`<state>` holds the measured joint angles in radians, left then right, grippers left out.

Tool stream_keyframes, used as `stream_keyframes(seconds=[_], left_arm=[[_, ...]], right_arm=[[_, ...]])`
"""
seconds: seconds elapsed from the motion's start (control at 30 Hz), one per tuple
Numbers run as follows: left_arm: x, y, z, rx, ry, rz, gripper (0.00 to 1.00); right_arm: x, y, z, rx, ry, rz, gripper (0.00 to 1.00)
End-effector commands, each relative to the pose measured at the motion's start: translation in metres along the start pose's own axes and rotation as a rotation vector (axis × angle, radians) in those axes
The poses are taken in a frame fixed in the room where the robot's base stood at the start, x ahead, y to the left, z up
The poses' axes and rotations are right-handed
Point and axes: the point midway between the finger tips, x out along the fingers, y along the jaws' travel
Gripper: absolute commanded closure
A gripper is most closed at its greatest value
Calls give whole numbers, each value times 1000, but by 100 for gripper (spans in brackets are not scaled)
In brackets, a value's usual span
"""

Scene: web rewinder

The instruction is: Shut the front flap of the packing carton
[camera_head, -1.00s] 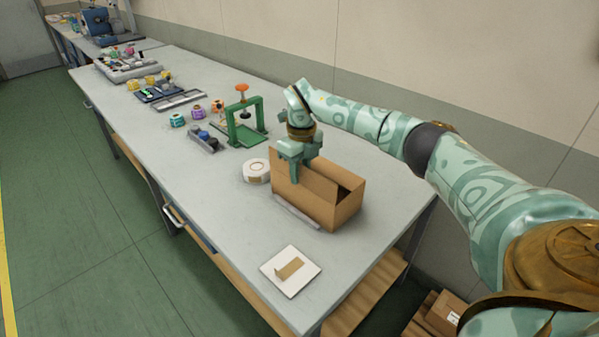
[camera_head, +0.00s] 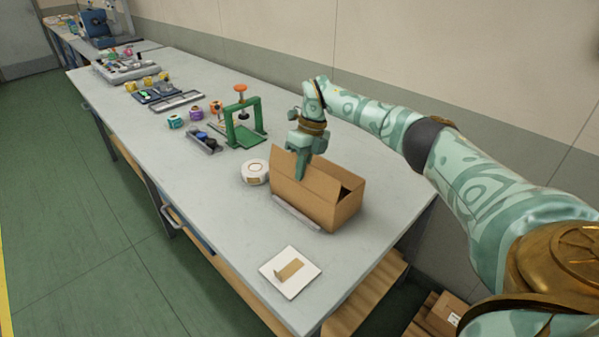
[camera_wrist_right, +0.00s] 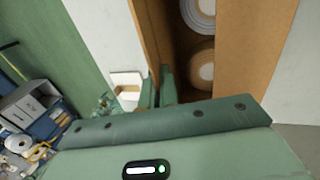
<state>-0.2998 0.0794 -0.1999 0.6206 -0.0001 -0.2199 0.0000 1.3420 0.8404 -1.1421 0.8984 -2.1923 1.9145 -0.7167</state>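The packing carton (camera_head: 336,205) is a brown cardboard box on the bench, open at the top. A flap (camera_head: 290,178) stands raised at its left end. My right gripper (camera_head: 301,176) points down close to this flap, over the carton's left part; I cannot tell whether it touches it. My left gripper is not in view.
A white roll (camera_head: 255,172) lies left of the carton, and a grey strip (camera_head: 297,213) lies along its near side. A white plate (camera_head: 290,271) with a brown piece is nearer. A green press (camera_head: 240,122) stands behind. The bench's left front is clear.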

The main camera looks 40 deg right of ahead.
Motion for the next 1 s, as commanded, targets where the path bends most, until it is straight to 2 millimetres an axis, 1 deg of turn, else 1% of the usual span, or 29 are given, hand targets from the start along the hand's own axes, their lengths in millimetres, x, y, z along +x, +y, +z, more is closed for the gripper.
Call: stream_keyframes(seconds=[0.03,0.3,0.5,0.7,1.0], left_arm=[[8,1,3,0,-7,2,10],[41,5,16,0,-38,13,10],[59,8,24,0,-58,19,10],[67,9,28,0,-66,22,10],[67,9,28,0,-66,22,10]], right_arm=[[5,-4,1,5,1,36,100],[10,-13,2,4,3,224,100],[9,-16,1,4,3,318,100],[6,-16,0,1,3,365,100],[4,-16,0,0,3,374,100]])
